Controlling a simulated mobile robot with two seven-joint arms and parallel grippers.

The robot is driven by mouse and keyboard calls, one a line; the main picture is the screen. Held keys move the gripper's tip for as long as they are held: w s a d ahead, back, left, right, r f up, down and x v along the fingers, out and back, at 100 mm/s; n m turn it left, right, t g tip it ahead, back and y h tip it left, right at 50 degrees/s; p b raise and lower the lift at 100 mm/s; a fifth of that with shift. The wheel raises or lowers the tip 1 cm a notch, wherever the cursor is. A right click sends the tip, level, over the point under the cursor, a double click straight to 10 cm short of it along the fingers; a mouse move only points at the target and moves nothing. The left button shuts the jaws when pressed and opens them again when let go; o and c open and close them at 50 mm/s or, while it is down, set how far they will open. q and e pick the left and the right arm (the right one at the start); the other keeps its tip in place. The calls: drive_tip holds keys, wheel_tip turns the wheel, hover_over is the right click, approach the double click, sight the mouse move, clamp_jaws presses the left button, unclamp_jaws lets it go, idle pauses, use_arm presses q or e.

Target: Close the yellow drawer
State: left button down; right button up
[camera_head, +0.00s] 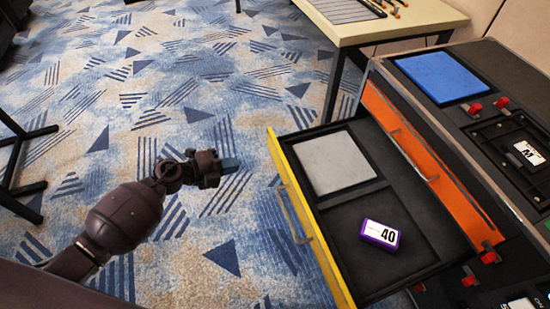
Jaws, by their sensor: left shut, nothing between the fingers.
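The yellow drawer (308,221) is pulled out from the dark cabinet (455,120) on the right. Its yellow front has a metal bar handle (290,213) facing left. Inside lie a grey square pad (333,163) and a purple block (380,235) marked 40. My left gripper (230,164) is shut and empty, in the air to the left of the drawer front and apart from it. My right gripper is not in view.
An orange drawer front (420,160) sits in the cabinet behind the yellow drawer. A blue pad (441,76) and red clips lie on the cabinet top. A table (400,22) stands at the back right. Patterned carpet on the left is mostly clear, with black metal legs (20,165) at the far left.

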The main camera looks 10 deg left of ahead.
use_arm(q)
drive_tip(key=w+a+f+m+g+y+b, duration=0.1)
drive_tip(key=w+a+f+m+g, duration=0.1)
drive_tip(key=w+f+m+g, duration=0.1)
drive_tip(key=b, duration=0.4)
approach(281, 160)
drive_tip(key=x, duration=0.4)
drive_tip(key=f+x, duration=0.1)
drive_tip(key=x, duration=0.1)
drive_tip(key=shift+a+f, duration=0.1)
drive_tip(key=shift+w+d, duration=0.3)
drive_tip(key=shift+d, duration=0.05)
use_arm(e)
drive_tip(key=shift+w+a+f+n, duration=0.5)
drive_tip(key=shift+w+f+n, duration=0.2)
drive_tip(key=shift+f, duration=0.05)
